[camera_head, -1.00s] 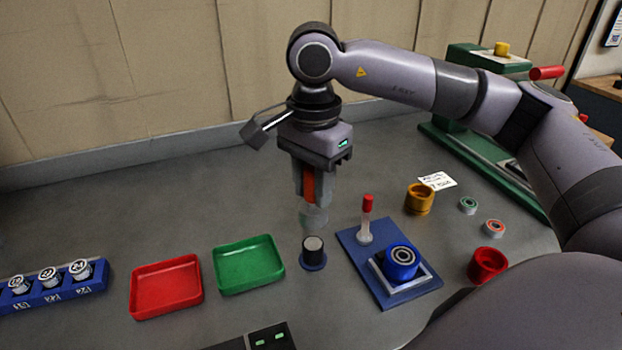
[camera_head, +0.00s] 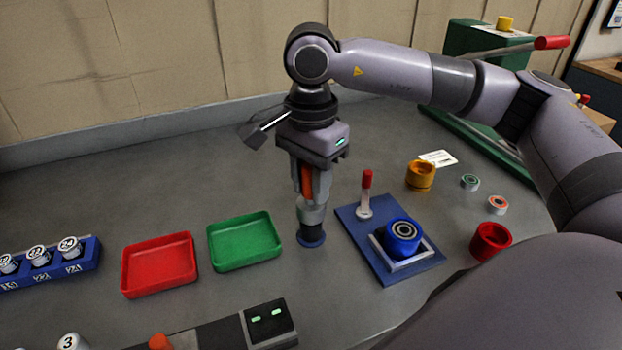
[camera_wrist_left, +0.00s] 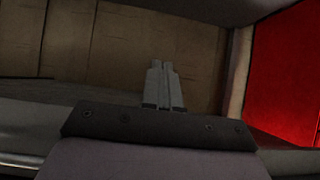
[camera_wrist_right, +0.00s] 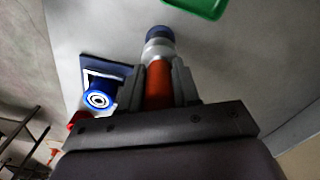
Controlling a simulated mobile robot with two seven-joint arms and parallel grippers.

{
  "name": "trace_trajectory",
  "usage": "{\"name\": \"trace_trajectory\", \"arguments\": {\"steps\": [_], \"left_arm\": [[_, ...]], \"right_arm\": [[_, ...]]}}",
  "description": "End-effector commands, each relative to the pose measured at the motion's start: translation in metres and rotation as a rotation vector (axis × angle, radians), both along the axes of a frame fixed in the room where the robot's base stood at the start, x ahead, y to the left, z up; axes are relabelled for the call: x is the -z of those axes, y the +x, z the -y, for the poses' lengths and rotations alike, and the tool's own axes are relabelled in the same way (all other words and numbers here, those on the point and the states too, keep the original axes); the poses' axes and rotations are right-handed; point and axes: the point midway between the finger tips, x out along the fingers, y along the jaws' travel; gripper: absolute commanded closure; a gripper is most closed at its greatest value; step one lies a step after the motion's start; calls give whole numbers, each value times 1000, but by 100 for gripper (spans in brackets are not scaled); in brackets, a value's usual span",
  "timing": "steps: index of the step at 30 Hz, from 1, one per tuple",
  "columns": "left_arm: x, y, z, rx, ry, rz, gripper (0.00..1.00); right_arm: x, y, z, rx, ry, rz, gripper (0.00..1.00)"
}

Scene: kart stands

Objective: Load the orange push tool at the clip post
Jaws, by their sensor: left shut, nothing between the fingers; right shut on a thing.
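My right gripper (camera_head: 313,188) is shut on the orange push tool (camera_head: 306,181), which points straight down. The tool's grey lower end is down over the clip post (camera_head: 311,241), hiding the post's dark upper part; only its blue foot shows clearly. The right wrist view shows the tool's orange body (camera_wrist_right: 158,82) between the fingers and its grey sleeve meeting the blue foot of the post (camera_wrist_right: 160,33). I cannot tell whether a clip is inside the sleeve. My left gripper (camera_wrist_left: 162,68) is shut and empty, showing only in its own wrist view.
A green tray (camera_head: 245,258) and a red tray (camera_head: 160,285) lie left of the post. A blue plate (camera_head: 425,272) with a blue housing (camera_head: 402,236) and a red-topped pin (camera_head: 366,190) lies close right. A green press (camera_head: 470,125) stands at the back right.

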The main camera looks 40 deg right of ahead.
Motion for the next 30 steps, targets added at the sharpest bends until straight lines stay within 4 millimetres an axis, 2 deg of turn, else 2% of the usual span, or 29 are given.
{"name": "trace_trajectory", "arguments": {"steps": [30], "left_arm": [[8, 1, 0, 0, 1, 2, 100]], "right_arm": [[9, 0, 0, 0, 0, 2, 99]]}}
